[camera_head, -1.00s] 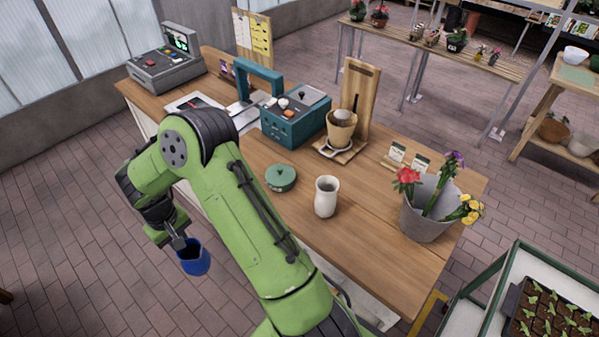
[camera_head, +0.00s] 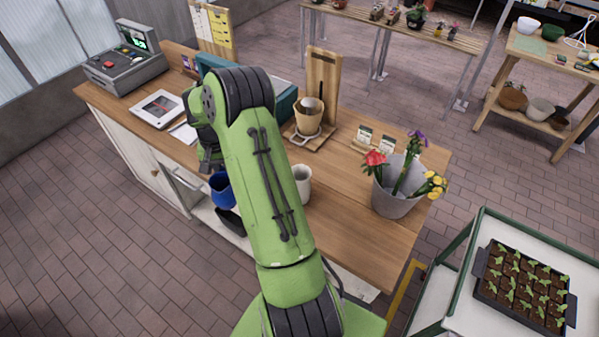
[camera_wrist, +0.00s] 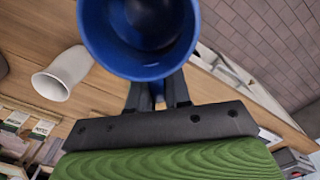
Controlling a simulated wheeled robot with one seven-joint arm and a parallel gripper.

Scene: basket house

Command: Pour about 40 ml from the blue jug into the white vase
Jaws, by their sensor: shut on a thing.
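The blue jug (camera_head: 219,190) hangs in my gripper at the front edge of the wooden counter, left of my arm. In the wrist view the jug (camera_wrist: 90,48) fills the top middle, its round mouth facing the camera; its contents cannot be made out. My gripper (camera_wrist: 158,92) is shut on the jug; in the head view my own arm mostly hides the fingers. The white vase (camera_head: 303,178) stands upright on the counter, right of my arm, its left side partly hidden. It also shows in the wrist view (camera_wrist: 65,72), left of the jug and apart from it.
A grey bucket of flowers (camera_head: 396,200) stands right of the vase. A wooden stand with a tan pot (camera_head: 308,115) is behind it. My arm covers much of the teal machine (camera_head: 288,103). A tablet (camera_head: 157,108) lies left. Bare counter (camera_head: 345,220) shows between vase and bucket.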

